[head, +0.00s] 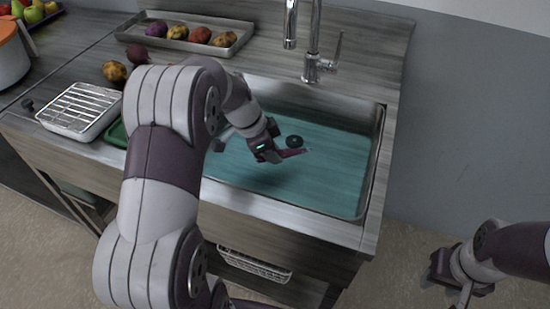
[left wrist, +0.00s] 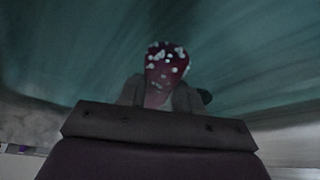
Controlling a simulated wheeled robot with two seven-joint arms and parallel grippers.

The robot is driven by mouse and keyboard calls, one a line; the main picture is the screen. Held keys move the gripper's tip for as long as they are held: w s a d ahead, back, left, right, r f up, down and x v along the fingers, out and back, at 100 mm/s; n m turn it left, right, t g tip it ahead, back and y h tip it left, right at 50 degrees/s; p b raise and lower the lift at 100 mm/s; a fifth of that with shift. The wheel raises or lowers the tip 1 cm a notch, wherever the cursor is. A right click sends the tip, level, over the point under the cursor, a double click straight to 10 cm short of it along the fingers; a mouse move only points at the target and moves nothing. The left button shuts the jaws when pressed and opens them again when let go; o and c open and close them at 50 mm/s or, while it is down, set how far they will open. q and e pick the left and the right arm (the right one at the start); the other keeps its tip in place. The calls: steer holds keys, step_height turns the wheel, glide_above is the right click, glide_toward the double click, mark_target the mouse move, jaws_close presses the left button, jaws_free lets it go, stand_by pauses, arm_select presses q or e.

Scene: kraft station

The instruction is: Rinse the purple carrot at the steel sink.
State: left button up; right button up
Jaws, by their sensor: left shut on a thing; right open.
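The purple carrot (head: 292,153) is held by my left gripper (head: 272,154), low inside the steel sink (head: 376,160). The sink holds teal-looking water (head: 330,175); I cannot tell whether the carrot touches it. In the left wrist view the carrot (left wrist: 166,66) is dark red-purple with white specks on its end, and it sticks out beyond the jaws of my left gripper (left wrist: 160,98). My right gripper (head: 455,285) is open and empty, off to the right of the counter over the floor.
A chrome faucet (head: 314,50) stands behind the sink. A dark round drain (head: 294,141) shows in the basin. A metal tray of potatoes and other vegetables (head: 240,43) lies at the back. A wire rack (head: 80,107) sits at left, with a loose potato (head: 115,71) nearby.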

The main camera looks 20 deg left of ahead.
arm_select(q)
step_height(320, 180, up, 15)
steer(key=p, duration=0.9)
steer(key=shift+f, duration=0.1)
stand_by(1.8)
step_height(320, 180, up, 4)
steer(key=p, duration=0.2)
steer(key=shift+p, duration=0.4)
